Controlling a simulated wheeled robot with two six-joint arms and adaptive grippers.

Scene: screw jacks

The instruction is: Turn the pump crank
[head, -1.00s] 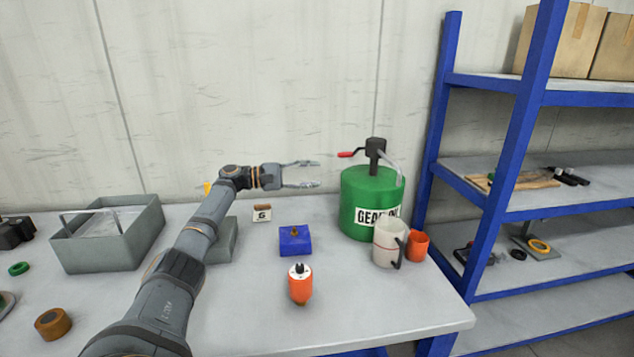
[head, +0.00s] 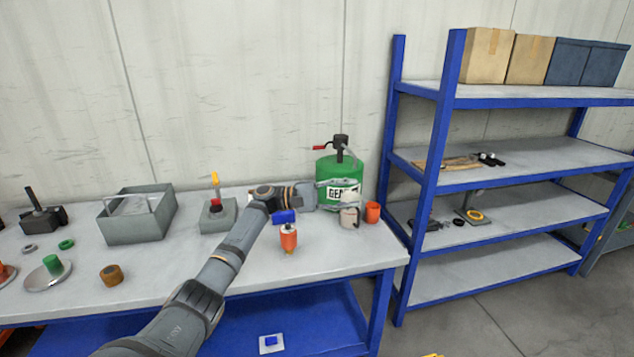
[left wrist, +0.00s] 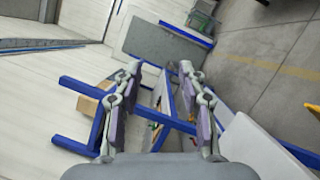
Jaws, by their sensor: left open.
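The green drum (head: 332,169), with a white label partly hidden, stands at the right end of the bench. On top is a dark pump head (head: 341,142) with a grey spout. The pump crank's red handle (head: 320,148) sticks out to the left of the head. My left gripper (head: 350,194) is open and empty, its fingers overlapping the drum's front in the head view, below the crank. In the left wrist view the open jaws (left wrist: 158,66) have nothing between them; drum and crank do not show there. My right gripper is not in view.
A white jug (head: 349,212) and an orange cup (head: 372,212) stand beside the drum. An orange bottle (head: 289,239) and a blue block (head: 284,217) are near my arm. A grey bin (head: 135,230) stands left. A blue shelf unit (head: 431,170) stands right of the bench.

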